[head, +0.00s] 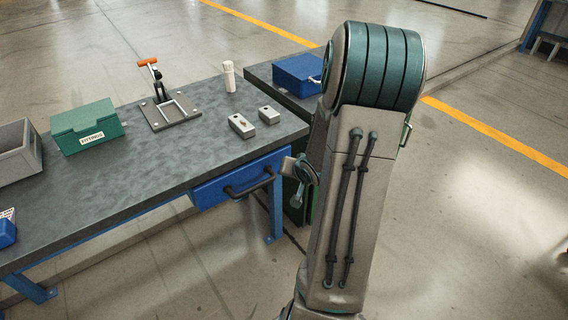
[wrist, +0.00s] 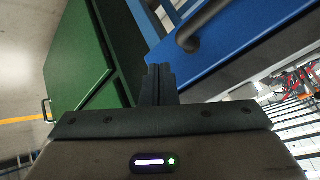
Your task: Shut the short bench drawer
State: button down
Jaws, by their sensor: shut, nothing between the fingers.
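The short bench drawer (head: 212,192) is blue with a dark bar handle (head: 250,184). It sits under the right end of the grey bench top (head: 150,176); how far it stands out is hard to tell in the head view. In the wrist view a blue panel (wrist: 235,40), seemingly the drawer front, fills the upper right, with a dark handle (wrist: 200,25) on it. My gripper (wrist: 158,72) is shut and empty, its fingertips close to the blue panel's lower left edge. Contact cannot be told. In the head view my arm hides the fingertips.
A green cabinet (wrist: 75,60) stands left of my fingers in the wrist view. On the bench are a green FITTINGS box (head: 85,125), a grey bin (head: 18,150), a toggle clamp fixture (head: 170,110), a white bottle (head: 229,76) and two small metal blocks (head: 242,126). Floor in front is clear.

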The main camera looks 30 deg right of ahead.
jog(key=s+d+f+m+t+y+b, duration=0.25)
jog(key=s+d+f+m+t, duration=0.35)
jog(key=m+t, duration=0.3)
jog(key=w+b, duration=0.1)
jog(key=w, duration=1.3)
jog(key=shift+w+f+b, duration=0.15)
jog(key=shift+f+b, duration=0.05)
jog(key=shift+b, duration=0.15)
jog(key=shift+w, duration=1)
jog(key=shift+s, duration=0.15)
jog(key=s+p, duration=0.1)
jog(key=s, duration=1.2)
jog(key=shift+s+d, duration=0.2)
jog(key=shift+s, duration=0.15)
